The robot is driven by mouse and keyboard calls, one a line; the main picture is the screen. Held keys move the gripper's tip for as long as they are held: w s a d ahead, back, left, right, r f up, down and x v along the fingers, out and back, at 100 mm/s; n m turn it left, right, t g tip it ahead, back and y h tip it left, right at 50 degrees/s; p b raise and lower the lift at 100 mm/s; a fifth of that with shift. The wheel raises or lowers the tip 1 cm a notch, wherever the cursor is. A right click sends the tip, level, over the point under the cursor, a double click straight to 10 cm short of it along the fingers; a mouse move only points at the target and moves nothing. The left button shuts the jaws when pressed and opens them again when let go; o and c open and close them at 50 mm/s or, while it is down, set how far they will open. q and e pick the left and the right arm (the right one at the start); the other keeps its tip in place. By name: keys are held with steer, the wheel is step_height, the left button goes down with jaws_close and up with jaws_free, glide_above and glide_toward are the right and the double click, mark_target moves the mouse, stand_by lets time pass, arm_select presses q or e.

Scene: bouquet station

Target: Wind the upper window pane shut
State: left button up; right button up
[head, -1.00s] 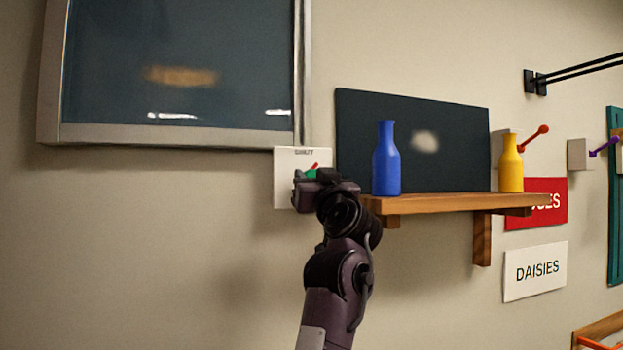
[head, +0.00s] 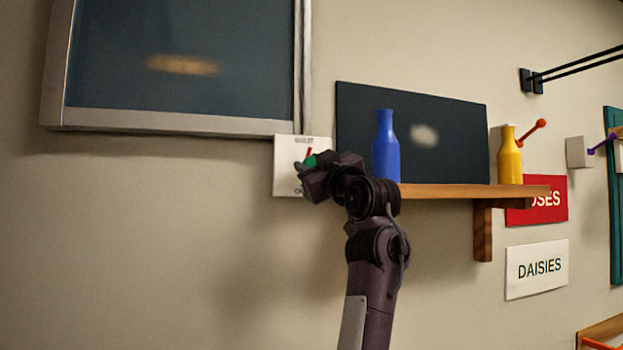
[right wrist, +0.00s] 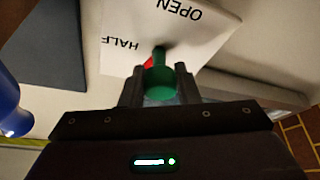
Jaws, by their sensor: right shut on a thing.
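The window (head: 185,95), with a dark pane in a pale frame, is at the upper left of the head view; its top is cut off. I cannot tell how far the pane is open. Below its right corner a white dial plate (head: 286,180) is on the wall. On it is a green knob (head: 310,161) with a red pointer (head: 309,151) that points up in the head view. My right gripper (head: 306,168) is shut on the green knob. In the right wrist view the knob (right wrist: 160,82) sits between the fingers, with OPEN and HALF readable on the plate (right wrist: 190,28). My left gripper is not in view.
A wooden shelf (head: 450,191) is close to the right of my right arm. It holds a blue bottle (head: 385,150), near my wrist, and a yellow bottle (head: 509,160). A dark panel (head: 450,135) stands behind them. The wall below the window is clear.

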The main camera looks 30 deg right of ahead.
steer(key=n+y, duration=0.1)
steer(key=n, duration=0.2)
steer(key=shift+d+y+b, duration=0.1)
steer(key=shift+y+b, duration=0.2)
steer(key=shift+b, duration=0.05)
steer(key=shift+n+g+y, duration=0.4)
steer(key=shift+n, duration=0.7)
steer(key=o, duration=1)
steer(key=shift+c, duration=0.2)
steer(key=shift+s+f+b, duration=0.25)
steer(key=shift+s+b, duration=0.15)
steer(key=shift+b, duration=0.25)
steer(key=b+v, duration=0.4)
steer(key=v, duration=0.2)
steer(key=shift+s, duration=0.4)
